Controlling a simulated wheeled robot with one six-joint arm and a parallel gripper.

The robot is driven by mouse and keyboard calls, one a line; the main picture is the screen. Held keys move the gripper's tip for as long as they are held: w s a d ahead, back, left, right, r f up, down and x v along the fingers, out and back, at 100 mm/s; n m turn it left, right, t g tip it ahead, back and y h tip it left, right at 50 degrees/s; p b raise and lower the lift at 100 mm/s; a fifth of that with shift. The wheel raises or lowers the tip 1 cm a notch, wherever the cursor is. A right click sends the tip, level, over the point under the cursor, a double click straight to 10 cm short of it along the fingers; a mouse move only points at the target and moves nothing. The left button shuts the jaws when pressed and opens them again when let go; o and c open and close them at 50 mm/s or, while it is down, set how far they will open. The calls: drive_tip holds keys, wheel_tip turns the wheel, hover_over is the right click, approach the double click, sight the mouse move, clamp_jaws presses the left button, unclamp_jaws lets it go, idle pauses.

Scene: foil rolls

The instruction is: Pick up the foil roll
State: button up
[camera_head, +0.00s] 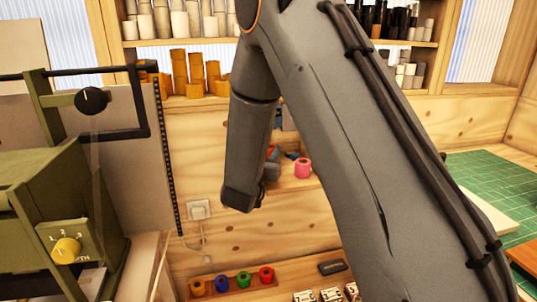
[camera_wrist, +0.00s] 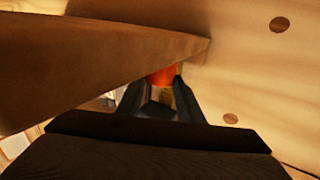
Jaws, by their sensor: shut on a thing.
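My gripper (camera_wrist: 160,92) shows in the wrist view with its dark fingers shut on an orange-red foil roll (camera_wrist: 162,76). Only a small part of this roll shows between the fingertips; a brown surface in front hides its upper part. In the head view my forearm and wrist hide most of the gripper. A pink-red roll (camera_head: 303,168) shows just right of my wrist there, by small blue and dark parts. I cannot tell for sure whether it is the same roll as in the wrist view.
Yellow, blue, green and red rolls (camera_head: 243,281) stand on a low wooden rack. Orange, white and dark rolls fill the back shelves (camera_head: 275,43). A green machine (camera_head: 50,205) stands at left. A green cutting mat (camera_head: 490,185) lies at right. A brown surface (camera_wrist: 80,65) is close to my gripper.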

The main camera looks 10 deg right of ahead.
drive_tip(key=shift+r+b, duration=0.3)
drive_tip(key=shift+r, duration=0.45)
drive_tip(key=shift+s+a+r+b, duration=0.15)
drive_tip(key=shift+r+b, duration=0.05)
drive_tip(key=shift+r, duration=0.15)
drive_tip(key=shift+s+a+r+b, duration=0.1)
drive_tip(key=shift+s+r+b, duration=0.1)
drive_tip(key=shift+r, duration=0.15)
drive_tip(key=b+v, duration=0.4)
drive_tip(key=v, duration=1.2)
drive_tip(key=w+d+r+m+g+h+p, duration=0.1)
drive_tip(key=w+d+r, duration=0.3)
drive_tip(key=d, duration=0.4)
drive_tip(key=w+d+r+m+g+h+p, duration=0.1)
drive_tip(key=w+d+r+h+p, duration=0.1)
drive_tip(key=d, duration=0.7)
drive_tip(key=w+d+r+m+g+h+p, duration=0.2)
drive_tip(key=w+d+r, duration=0.4)
drive_tip(key=d, duration=0.3)
drive_tip(key=shift+d+r+p, duration=0.15)
drive_tip(key=shift+r+p, duration=0.25)
drive_tip(key=shift+p, duration=0.2)
drive_tip(key=shift+w+f, duration=0.1)
drive_tip(key=shift+f, duration=0.05)
drive_tip(key=shift+f+b, duration=2.25)
drive_tip(key=shift+f, duration=1)
